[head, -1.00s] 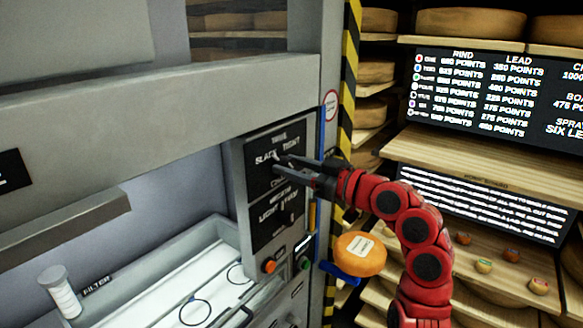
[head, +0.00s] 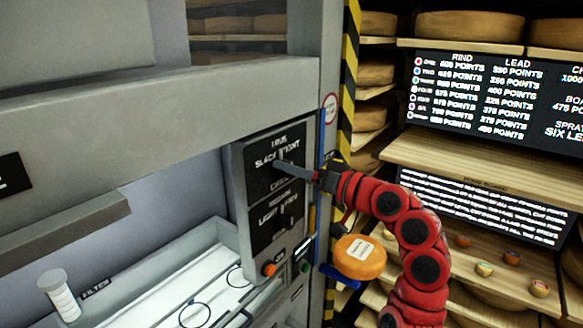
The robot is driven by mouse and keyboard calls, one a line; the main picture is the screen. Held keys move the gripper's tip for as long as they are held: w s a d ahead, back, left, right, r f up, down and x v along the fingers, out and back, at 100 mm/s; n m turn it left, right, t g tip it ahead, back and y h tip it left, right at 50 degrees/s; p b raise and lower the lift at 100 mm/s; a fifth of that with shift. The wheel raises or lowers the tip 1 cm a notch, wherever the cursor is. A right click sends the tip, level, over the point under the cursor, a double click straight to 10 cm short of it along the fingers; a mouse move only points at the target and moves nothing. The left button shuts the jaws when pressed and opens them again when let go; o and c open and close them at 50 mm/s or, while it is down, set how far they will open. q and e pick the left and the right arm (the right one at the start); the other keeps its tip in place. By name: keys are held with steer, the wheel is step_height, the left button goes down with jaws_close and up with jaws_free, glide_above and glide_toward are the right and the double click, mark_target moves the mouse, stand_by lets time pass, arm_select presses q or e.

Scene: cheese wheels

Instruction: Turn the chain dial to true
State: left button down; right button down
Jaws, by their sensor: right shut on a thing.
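The chain dial sits on the upper black plate (head: 262,150) of the machine's control panel, with the words TRUE, SLACK and TIGHT around it. My right gripper (head: 282,167) reaches in from the right and is shut on the chain dial. Its fingers cover the dial, so I cannot tell where the pointer stands. A second black plate (head: 265,232) below carries MEDIUM, LIGHT and another setting, with its own dial. My left gripper is not in view.
An orange button (head: 268,269) and a green button (head: 305,266) are below the plates. An orange cheese wheel (head: 359,256) rests right of the panel, beneath my right arm. A white tray with black rings (head: 195,313) and a filter cylinder (head: 59,295) are at lower left.

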steer(key=shift+f+m, duration=0.1)
steer(key=shift+m, duration=0.2)
steer(key=shift+c, duration=2.1)
jaws_free()
steer(key=shift+d, duration=0.1)
steer(key=b+v, duration=0.4)
steer(key=v, duration=1.3)
steer(key=shift+s, duration=0.1)
